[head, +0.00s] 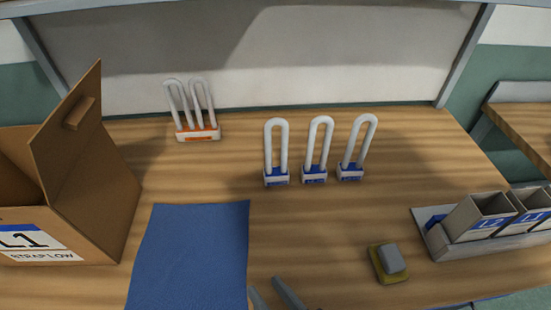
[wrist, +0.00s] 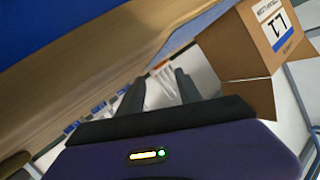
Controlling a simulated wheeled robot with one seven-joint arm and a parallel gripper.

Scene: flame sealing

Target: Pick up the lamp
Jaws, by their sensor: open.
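Four-legged lamp (head: 192,110), two white U-shaped tubes on an orange-marked base, stands upright at the back left of the table. Three single-U lamps with blue-marked white bases, the left (head: 276,152), middle (head: 318,150) and right (head: 358,148), stand upright in a row near the middle. The task does not say which lamp is meant. My gripper (head: 264,284) shows at the bottom edge of the head view, in front of the lamps and apart from them. In the wrist view my gripper (wrist: 158,78) is open and empty, with small pale lamp shapes beyond its fingers.
An open cardboard box (head: 95,190) marked L1 stands at the left. A blue mat (head: 190,255) lies beside it. A sponge-like block (head: 390,262) and a tray (head: 440,240) with grey boxes are at the right. Table between mat and tray is mostly clear.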

